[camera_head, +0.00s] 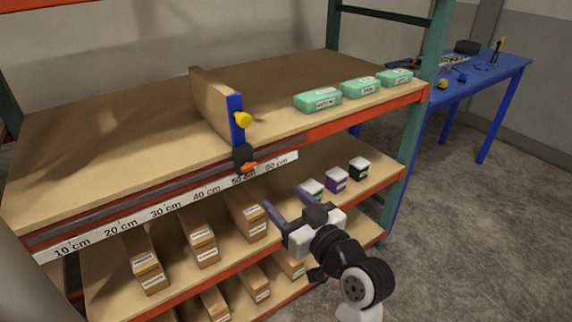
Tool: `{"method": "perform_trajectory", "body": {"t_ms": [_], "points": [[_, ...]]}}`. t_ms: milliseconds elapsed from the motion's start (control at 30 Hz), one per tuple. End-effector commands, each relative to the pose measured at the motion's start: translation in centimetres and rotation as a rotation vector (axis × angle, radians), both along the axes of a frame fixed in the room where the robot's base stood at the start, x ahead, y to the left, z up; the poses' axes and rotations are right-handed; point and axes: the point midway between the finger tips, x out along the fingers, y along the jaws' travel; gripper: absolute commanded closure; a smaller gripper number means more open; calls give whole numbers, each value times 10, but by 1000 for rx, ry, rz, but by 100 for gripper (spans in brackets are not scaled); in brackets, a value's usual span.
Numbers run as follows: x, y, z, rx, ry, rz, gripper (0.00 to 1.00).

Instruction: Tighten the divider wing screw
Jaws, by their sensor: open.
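The divider (212,101) is an upright wooden panel with a blue front edge, standing on the top shelf. A yellow wing screw (243,120) sticks out from the blue edge on its right side. Below it, a dark clamp piece (242,156) with an orange pointer (249,167) sits at the rail, over the scale near the 50 cm mark. My gripper (285,207) is open and empty. It is in front of the shelves, below and to the right of the wing screw, and apart from it.
Several green boxes (318,100) stand on the top shelf right of the divider. The ruler strip (165,209) runs along the front rail. Cardboard boxes (199,243) and small jars (336,179) fill the lower shelf. A blue table (508,70) stands at the back right.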

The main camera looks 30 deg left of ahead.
Motion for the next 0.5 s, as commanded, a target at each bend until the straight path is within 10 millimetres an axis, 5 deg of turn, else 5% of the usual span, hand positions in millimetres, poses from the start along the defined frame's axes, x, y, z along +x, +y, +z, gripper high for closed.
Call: {"method": "perform_trajectory", "body": {"t_ms": [167, 500], "points": [[6, 15, 1, -4, 5, 6, 42], [32, 81, 2, -4, 3, 7, 42]]}}
